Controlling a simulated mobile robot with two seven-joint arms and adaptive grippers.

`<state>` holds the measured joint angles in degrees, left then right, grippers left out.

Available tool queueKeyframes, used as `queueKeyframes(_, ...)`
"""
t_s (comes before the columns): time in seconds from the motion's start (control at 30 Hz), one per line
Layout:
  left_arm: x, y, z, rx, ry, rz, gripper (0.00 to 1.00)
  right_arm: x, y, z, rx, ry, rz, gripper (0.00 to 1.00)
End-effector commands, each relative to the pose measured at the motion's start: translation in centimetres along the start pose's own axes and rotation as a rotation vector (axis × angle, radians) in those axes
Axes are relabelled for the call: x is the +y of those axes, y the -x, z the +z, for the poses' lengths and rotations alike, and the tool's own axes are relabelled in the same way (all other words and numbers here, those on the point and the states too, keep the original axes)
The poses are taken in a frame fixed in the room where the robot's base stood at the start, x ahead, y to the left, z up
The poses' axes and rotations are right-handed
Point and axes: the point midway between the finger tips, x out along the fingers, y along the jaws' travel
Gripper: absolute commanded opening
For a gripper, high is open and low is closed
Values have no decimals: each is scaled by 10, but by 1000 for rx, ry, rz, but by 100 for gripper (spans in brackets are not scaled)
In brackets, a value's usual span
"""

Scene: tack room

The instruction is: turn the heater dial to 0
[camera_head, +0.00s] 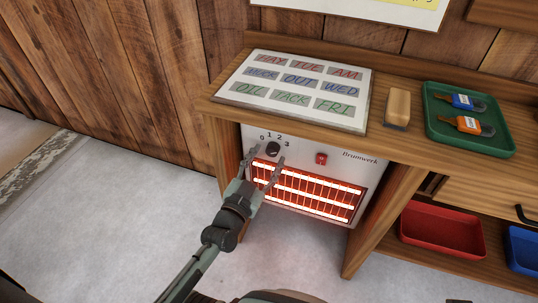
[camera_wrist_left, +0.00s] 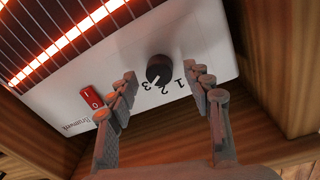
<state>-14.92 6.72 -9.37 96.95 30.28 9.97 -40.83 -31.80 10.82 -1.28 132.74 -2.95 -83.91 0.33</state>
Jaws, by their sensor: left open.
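The heater (camera_head: 338,166) stands under the desk, its bars glowing orange. Its dark round dial (camera_head: 273,149) is at the upper left of the white panel, with 0, 1, 2 and 3 printed around it. In the left wrist view the dial (camera_wrist_left: 159,67) has a white mark that seems to point near 3; the exact setting is hard to tell. The 0 is hidden there by a finger. My left gripper (camera_head: 266,160) is open, fingers pointing at the panel on either side of the dial, apparently not touching it. My right gripper is out of view.
A red switch (camera_head: 321,158) sits right of the dial. A desk side panel (camera_head: 385,222) stands right of the heater. The floor at left is clear.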

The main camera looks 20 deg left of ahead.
Motion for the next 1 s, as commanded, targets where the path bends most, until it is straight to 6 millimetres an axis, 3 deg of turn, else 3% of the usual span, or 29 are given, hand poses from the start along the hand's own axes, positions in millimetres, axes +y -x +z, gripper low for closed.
queueKeyframes(0.17, 0, -14, 0, -1, -1, 1, 51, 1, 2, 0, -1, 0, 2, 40)
queueKeyframes(0.43, 0, -16, 0, -1, -1, 1, 51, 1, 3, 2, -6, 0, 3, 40)
queueKeyframes(0.83, 0, -16, 0, -1, -1, 1, 2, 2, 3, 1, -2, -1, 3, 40)
queueKeyframes(1.0, 0, -16, 0, -1, 5, 1, 1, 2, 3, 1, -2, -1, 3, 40)
